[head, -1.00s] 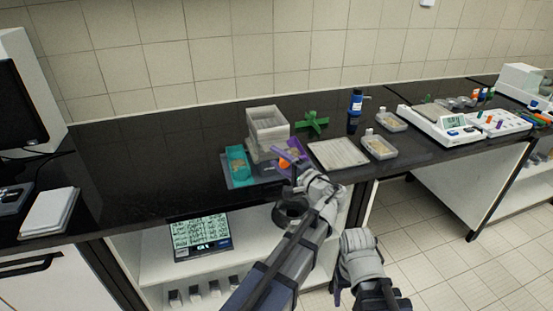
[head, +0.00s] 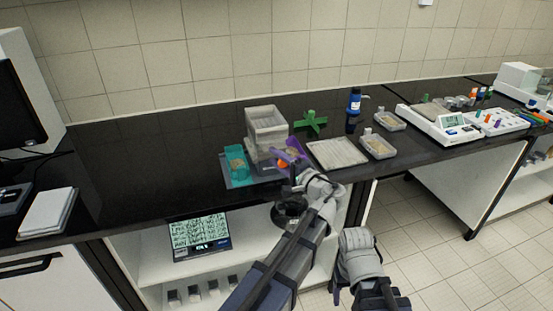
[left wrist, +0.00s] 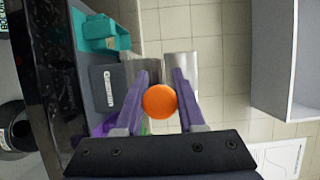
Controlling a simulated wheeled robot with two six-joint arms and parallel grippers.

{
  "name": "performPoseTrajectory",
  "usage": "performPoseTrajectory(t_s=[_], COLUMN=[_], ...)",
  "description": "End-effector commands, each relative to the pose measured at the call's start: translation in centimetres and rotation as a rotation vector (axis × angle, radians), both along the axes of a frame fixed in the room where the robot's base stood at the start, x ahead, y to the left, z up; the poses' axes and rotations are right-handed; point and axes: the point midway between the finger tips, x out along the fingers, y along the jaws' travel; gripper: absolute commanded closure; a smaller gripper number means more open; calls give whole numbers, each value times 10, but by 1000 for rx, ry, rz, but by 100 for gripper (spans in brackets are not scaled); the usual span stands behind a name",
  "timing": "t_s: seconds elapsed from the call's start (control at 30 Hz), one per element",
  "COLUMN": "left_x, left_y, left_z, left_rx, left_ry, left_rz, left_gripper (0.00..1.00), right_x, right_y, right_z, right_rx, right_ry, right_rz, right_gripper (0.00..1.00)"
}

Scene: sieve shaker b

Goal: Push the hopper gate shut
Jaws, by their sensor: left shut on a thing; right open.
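My left gripper (head: 285,158), with purple fingers, is at this knob. In the left wrist view the orange knob (left wrist: 160,101) lies between the two fingers (left wrist: 160,100), which are shut on it. The gate behind the knob is mostly hidden, so I cannot tell how far it is open. My right gripper (head: 337,293) hangs low in front of the bench, empty and open.
A teal tray (head: 235,160) stands left of the hopper, and purple shows at its right.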

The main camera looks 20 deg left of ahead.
Motion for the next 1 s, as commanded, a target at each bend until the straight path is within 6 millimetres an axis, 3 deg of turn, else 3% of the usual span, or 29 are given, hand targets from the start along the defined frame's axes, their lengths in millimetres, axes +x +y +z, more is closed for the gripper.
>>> performPoseTrajectory(t_s=[0.5,0.77,1.0], left_x=[0,24,23], left_y=[0,15,15], left_z=[-1,-1,-1], left_rx=[-2,-2,-2], left_ry=[0,0,0], left_rz=[0,1,-1], left_gripper=[100,100,100], right_x=[0,0,0], right_y=[0,0,0], right_z=[0,0,0], right_rx=[0,0,0], right_ry=[0,0,0], right_rz=[0,0,0], right_gripper=[32,32,32])
